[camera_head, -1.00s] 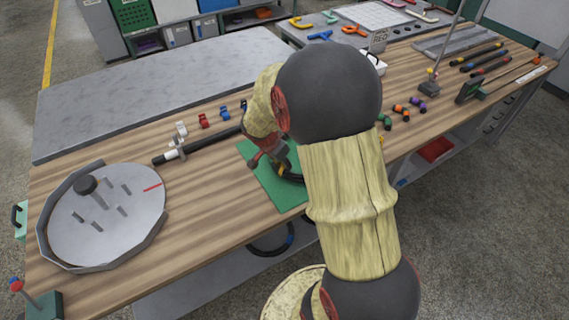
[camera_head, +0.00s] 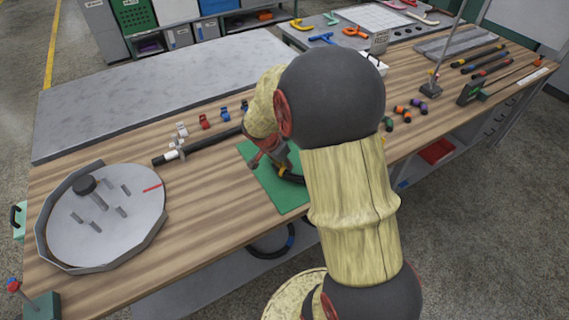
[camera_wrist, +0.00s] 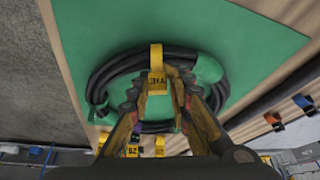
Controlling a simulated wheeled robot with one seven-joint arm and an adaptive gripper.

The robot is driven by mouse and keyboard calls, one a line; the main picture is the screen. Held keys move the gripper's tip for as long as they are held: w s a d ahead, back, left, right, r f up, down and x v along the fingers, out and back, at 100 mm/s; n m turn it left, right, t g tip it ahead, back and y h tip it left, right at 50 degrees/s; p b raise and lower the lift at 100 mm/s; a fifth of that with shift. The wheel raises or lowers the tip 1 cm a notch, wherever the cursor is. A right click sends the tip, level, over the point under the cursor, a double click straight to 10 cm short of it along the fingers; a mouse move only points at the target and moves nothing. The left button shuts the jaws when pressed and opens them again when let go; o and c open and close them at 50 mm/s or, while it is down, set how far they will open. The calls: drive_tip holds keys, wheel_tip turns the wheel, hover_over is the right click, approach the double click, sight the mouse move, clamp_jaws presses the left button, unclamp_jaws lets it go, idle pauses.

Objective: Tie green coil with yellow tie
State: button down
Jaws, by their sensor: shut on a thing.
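A black hose coil (camera_wrist: 107,75) with a green band (camera_wrist: 208,69) lies on a green mat (camera_wrist: 180,20) in the wrist view. A yellow tie (camera_wrist: 156,57) marked "TIE" stands across the coil's far side. My gripper (camera_wrist: 160,92) is shut on the yellow tie, with a finger on each side of it. I cannot tell whether the tie closes around the hose. In the head view my gripper (camera_head: 268,152) is low over the mat (camera_head: 284,198), and my arm hides much of the coil.
A round grey tray with pegs (camera_head: 130,232) stands at the left of the wooden bench. A long black hose (camera_head: 215,140) lies behind the mat, with small coloured clips (camera_head: 204,121) beyond it. The wood between tray and mat is clear.

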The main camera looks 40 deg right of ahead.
drive_tip(key=shift+s+a+f, duration=0.2)
drive_tip(key=shift+s+f, duration=0.2)
drive_tip(key=shift+f, duration=0.2)
drive_tip(key=shift+s+a+f, duration=0.15)
drive_tip(key=shift+s+f, duration=0.25)
drive_tip(key=shift+f, duration=0.2)
drive_tip(key=c, duration=1.5)
unclamp_jaws()
drive_tip(key=shift+w+d+f, duration=0.1)
drive_tip(key=shift+w+d, duration=0.05)
drive_tip(key=shift+d, duration=0.05)
drive_tip(key=shift+c, duration=0.2)
drive_tip(key=shift+a, duration=0.1)
drive_tip(key=shift+w+a+r, duration=0.1)
drive_tip(key=shift+r, duration=0.15)
drive_tip(key=v, duration=1.2)
drive_tip(key=shift+w+d+r, duration=0.25)
drive_tip(key=shift+d+r, duration=0.05)
drive_tip(key=shift+d, duration=0.1)
